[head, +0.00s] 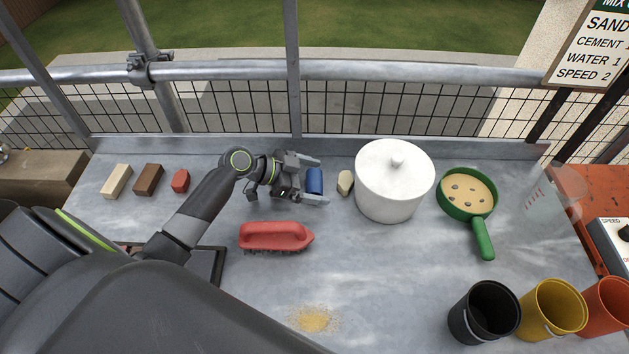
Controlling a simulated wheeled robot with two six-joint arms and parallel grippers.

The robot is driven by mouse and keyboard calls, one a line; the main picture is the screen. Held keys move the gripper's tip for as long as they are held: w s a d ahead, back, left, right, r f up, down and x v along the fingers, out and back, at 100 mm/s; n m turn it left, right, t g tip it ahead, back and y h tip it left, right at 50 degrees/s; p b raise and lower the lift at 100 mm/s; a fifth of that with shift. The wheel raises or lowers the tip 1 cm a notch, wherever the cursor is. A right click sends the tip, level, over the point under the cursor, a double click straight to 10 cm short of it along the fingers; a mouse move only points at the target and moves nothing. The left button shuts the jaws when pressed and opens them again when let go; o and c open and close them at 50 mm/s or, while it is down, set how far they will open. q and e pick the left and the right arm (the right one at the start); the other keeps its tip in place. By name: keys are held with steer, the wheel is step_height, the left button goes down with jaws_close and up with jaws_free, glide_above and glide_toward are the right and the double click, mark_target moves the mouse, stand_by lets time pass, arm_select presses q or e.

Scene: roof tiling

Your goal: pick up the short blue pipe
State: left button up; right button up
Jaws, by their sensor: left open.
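The short blue pipe (315,181) lies on the grey metal work surface, left of the white lidded pot. My left gripper (314,182) comes in from the left and is open, with one finger on the far side of the pipe and one on the near side. The pipe is between the fingers; whether either finger touches it I cannot tell. My right gripper is not in view.
A beige stone (345,183) and the white pot (394,184) stand close right of the pipe. A red brush (275,237) lies nearer.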

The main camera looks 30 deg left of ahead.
mark_target(314, 180)
arm_select(q)
steer(key=shift+f, duration=0.1)
steer(key=c, duration=1)
step_height(314, 180, up, 10)
steer(key=shift+r+b, duration=0.1)
steer(key=shift+b, duration=0.4)
steer(key=shift+c, duration=0.2)
